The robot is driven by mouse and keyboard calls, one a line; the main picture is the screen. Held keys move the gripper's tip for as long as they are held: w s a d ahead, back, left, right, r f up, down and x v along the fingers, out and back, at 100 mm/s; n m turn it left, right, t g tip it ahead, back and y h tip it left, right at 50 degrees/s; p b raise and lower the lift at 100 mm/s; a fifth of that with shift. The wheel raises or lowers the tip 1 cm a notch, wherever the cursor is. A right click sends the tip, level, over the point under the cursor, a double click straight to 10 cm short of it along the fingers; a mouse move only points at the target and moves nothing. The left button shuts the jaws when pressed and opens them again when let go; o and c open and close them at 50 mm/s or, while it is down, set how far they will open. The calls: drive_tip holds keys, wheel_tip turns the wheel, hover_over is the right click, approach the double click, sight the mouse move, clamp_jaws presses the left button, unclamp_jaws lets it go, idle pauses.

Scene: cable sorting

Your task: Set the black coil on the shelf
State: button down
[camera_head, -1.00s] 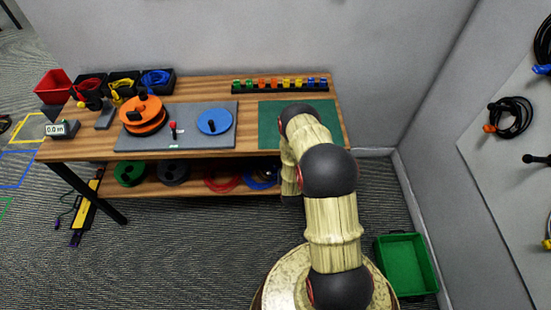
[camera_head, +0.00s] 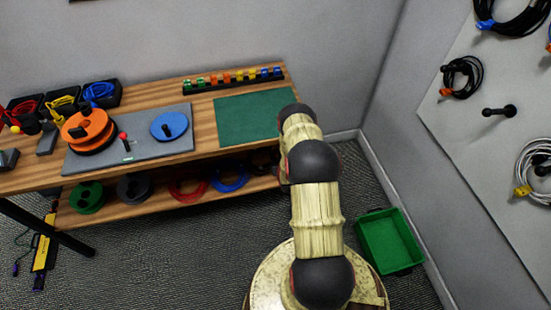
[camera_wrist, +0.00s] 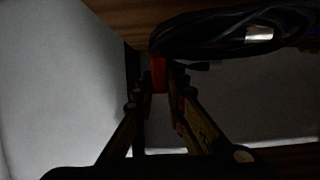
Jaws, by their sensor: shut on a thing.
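The black coil (camera_wrist: 225,35) with its orange-red tie (camera_wrist: 158,72) fills the upper part of the wrist view. My gripper (camera_wrist: 160,82) is shut on the coil at the tie. Wood shows above the coil there, and the picture is dark. In the head view my arm hides my gripper, near the right end of the bench. The wooden shelf (camera_head: 160,203) lies under the bench top. I cannot tell whether the held coil touches the shelf.
A green bin (camera_head: 390,240) is on the floor at right. Another black coil (camera_head: 462,76) hangs on the wall board.

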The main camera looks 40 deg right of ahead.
drive_tip(key=f, duration=0.1)
drive_tip(key=f+b, duration=0.1)
drive_tip(key=f, duration=0.1)
drive_tip(key=shift+d+f, duration=0.3)
drive_tip(key=shift+f, duration=0.1)
drive_tip(key=c, duration=1.9)
unclamp_jaws()
drive_tip(key=shift+f, duration=0.1)
drive_tip(key=shift+o, duration=0.4)
drive_tip(key=shift+s+a+r, duration=0.1)
drive_tip(key=shift+r, duration=0.1)
drive_tip(key=p+v, duration=0.4)
drive_tip(key=v, duration=0.8)
